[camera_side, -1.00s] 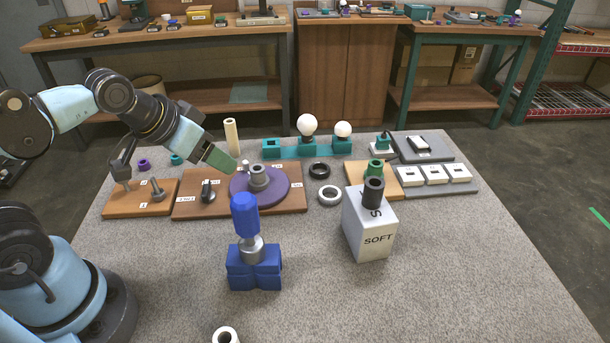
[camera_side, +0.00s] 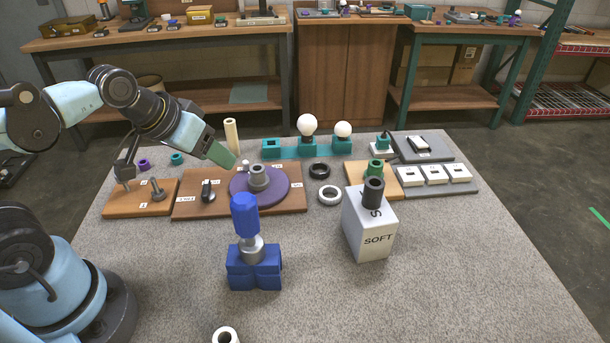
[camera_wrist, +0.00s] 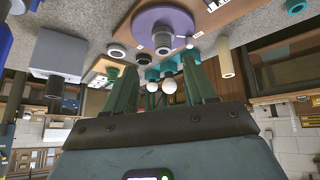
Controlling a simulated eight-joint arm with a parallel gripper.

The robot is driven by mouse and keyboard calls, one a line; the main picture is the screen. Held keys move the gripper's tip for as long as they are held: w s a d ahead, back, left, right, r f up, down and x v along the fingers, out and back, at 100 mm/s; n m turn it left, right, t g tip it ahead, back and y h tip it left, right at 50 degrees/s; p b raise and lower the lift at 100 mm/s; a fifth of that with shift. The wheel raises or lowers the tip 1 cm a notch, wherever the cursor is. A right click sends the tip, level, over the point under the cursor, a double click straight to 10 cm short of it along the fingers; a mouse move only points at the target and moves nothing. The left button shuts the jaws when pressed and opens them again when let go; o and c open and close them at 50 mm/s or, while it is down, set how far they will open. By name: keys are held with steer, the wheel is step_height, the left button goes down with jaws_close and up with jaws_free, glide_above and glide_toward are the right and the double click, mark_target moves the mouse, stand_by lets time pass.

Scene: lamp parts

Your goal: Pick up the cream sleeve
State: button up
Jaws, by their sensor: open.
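The cream sleeve (camera_side: 232,136) is a tall, narrow, hollow tube standing upright at the back of the table, behind the purple disc. In the wrist view the sleeve (camera_wrist: 226,57) appears at the right, outside the fingers, with its open end showing. My gripper (camera_side: 231,161) has green fingers pointing down and right, close to the sleeve's foot in the side view; how far apart they are in depth is unclear. In the wrist view my gripper (camera_wrist: 158,72) shows two spread fingers, apart, with nothing held between them.
A purple disc (camera_side: 275,194) with a grey socket sits on a wooden board just beside the fingers. A teal strip with two white bulbs (camera_side: 307,125) stands right of the sleeve. Black and white rings (camera_side: 329,195) lie in front.

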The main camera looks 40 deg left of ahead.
steer(key=w+a+n+h, duration=0.2)
steer(key=w+a+n, duration=0.1)
steer(key=n, duration=0.5)
steer(key=n+t+h, duration=0.5)
steer(key=n, duration=1.5)
glide_toward(226, 126)
steer(key=x, duration=0.5)
steer(key=shift+w+d+f, duration=0.1)
steer(key=shift+w+f, duration=0.05)
steer(key=shift+w, duration=0.15)
steer(key=shift+a+x, duration=0.1)
steer(key=shift+x, duration=1.3)
steer(key=shift+a+x, duration=0.15)
steer(key=shift+x, duration=1.2)
steer(key=shift+w, duration=0.15)
jaws_close()
